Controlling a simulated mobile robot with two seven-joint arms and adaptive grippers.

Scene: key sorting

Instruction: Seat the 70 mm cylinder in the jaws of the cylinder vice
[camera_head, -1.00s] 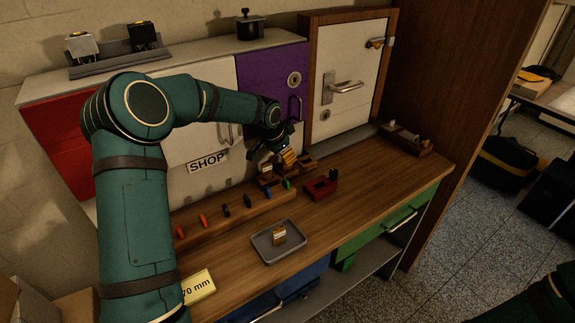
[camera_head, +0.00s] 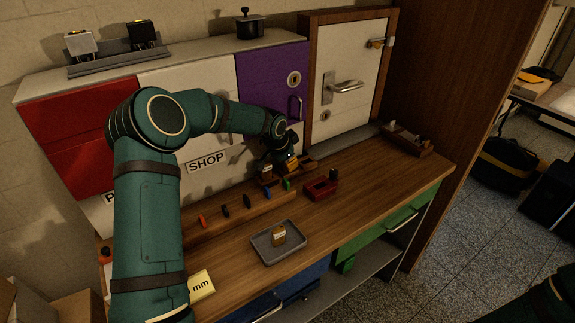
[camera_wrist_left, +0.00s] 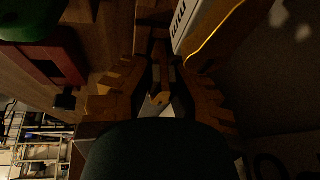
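The red cylinder vice (camera_head: 320,188) stands on the bench, with a dark knob at its far end; it also shows in the left wrist view (camera_wrist_left: 58,58). My left gripper (camera_head: 290,160) is low over a small wooden holder (camera_head: 268,181) behind the vice. In the left wrist view its fingers are spread on both sides of a small brass-tipped piece (camera_wrist_left: 160,97), with gaps apparently left between. This may be a cylinder; its length cannot be read. A yellow card (camera_head: 201,287), partly hidden by my arm, shows "mm". My right gripper is not in view.
A grey tray (camera_head: 262,252) holds a small brass piece (camera_head: 278,236). A wooden rack (camera_head: 237,217) with several coloured keys runs along the bench. Another wooden holder (camera_head: 408,140) stands at the right rear, near the white door (camera_head: 345,75). Bench right of the vice is clear.

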